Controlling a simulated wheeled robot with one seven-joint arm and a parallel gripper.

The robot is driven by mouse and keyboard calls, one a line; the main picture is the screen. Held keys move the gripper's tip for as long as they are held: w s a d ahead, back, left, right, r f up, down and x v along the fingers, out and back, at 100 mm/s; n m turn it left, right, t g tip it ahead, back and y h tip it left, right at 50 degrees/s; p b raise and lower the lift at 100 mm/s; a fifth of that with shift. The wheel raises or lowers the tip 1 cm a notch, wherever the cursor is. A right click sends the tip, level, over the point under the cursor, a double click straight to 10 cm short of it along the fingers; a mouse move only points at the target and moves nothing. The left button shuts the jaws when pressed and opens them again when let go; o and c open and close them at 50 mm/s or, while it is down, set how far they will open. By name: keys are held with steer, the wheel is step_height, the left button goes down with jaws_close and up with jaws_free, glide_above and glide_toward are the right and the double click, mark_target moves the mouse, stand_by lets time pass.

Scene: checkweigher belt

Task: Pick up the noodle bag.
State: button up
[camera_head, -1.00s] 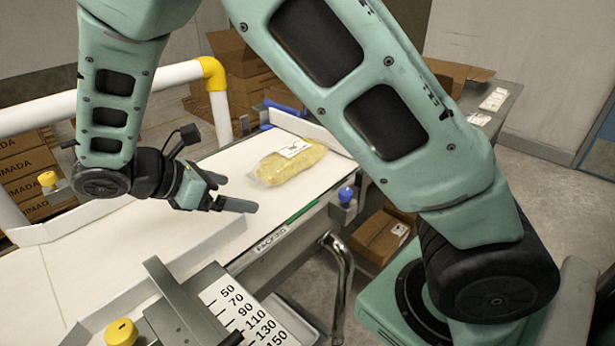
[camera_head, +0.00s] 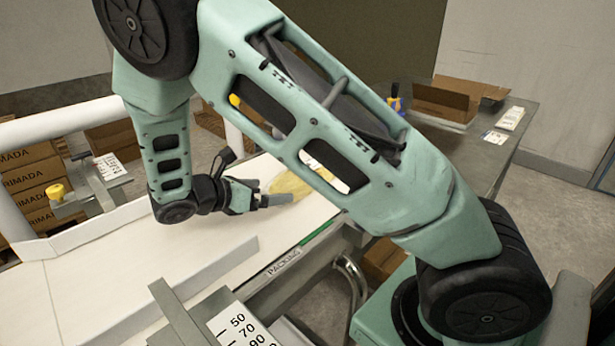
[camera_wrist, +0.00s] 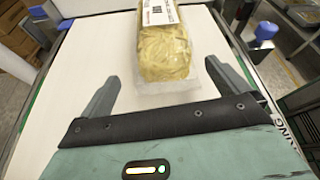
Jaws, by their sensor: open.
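The noodle bag (camera_wrist: 163,50) is a clear bag of yellow noodles with a white printed label, lying on the white belt (camera_wrist: 82,62). In the wrist view its near end lies just ahead of my open fingers (camera_wrist: 168,88), roughly between their lines. Nothing is held. In the head view the noodle bag (camera_head: 291,186) is partly hidden behind my arm. My gripper (camera_head: 280,199) is low over the belt at the near left end of the bag. Whether a finger touches the bag cannot be told.
A blue knob (camera_wrist: 265,31) stands at the belt's right edge in the wrist view. A low guard (camera_head: 190,272) and a numbered scale plate (camera_head: 243,330) are at the front in the head view. Cardboard boxes (camera_head: 445,100) stand behind. The belt left of my gripper is clear.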

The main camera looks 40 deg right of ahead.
mark_target(279, 187)
steer(key=shift+s+r+x, duration=0.15)
steer(key=shift+x, duration=1.2)
steer(key=shift+s+r+x, duration=0.15)
steer(key=shift+x, duration=1.25)
steer(key=shift+d, duration=0.1)
steer(key=c, duration=1.1)
steer(key=shift+r, duration=0.1)
steer(key=c, duration=0.4)
steer(key=shift+r, duration=0.1)
